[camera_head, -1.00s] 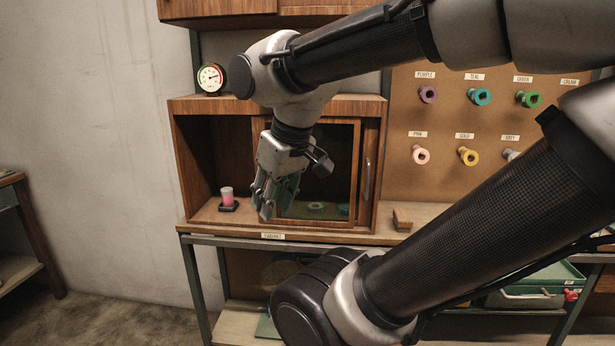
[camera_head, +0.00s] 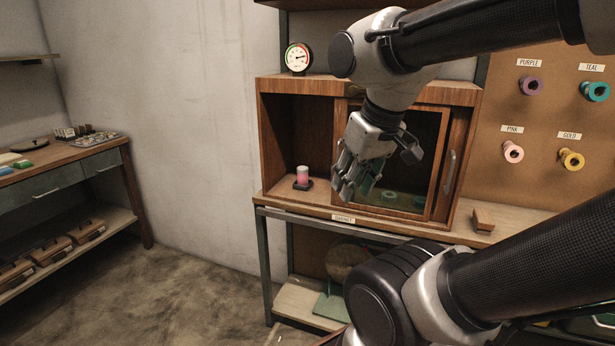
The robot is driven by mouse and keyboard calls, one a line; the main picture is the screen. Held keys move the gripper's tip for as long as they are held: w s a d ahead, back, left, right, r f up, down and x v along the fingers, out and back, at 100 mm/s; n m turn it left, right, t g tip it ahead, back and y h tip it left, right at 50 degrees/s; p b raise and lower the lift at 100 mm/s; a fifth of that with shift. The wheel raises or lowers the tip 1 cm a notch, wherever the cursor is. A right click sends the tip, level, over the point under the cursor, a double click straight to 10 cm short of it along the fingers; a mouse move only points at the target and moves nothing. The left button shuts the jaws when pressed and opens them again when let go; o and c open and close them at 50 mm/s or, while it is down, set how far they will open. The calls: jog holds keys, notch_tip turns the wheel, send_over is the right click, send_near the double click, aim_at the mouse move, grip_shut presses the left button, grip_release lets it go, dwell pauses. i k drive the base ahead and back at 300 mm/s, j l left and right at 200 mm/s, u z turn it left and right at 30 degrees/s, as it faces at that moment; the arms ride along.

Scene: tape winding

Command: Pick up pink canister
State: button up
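The pink canister (camera_head: 303,175) has a pale top and stands upright on a small dark base (camera_head: 303,185) in the open left part of the wooden cabinet (camera_head: 270,128). My gripper (camera_head: 343,190) is in front of the cabinet, to the right of the canister and apart from it. Its fingers point down and look spread, with nothing visible between them. My gripper and wrist cover part of the cabinet's glass door.
The glass sliding door (camera_head: 442,165) covers the cabinet's right part. A small wooden block (camera_head: 483,220) lies on the bench right of the cabinet. A gauge (camera_head: 298,57) stands on top. Spools hang on the pegboard (camera_head: 540,125). A side table (camera_head: 75,155) is at the left.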

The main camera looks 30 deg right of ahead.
aim_at(302, 170)
jog(key=i+j+z, duration=0.6)
jog(key=i+j, duration=0.15)
jog(key=j, duration=0.25)
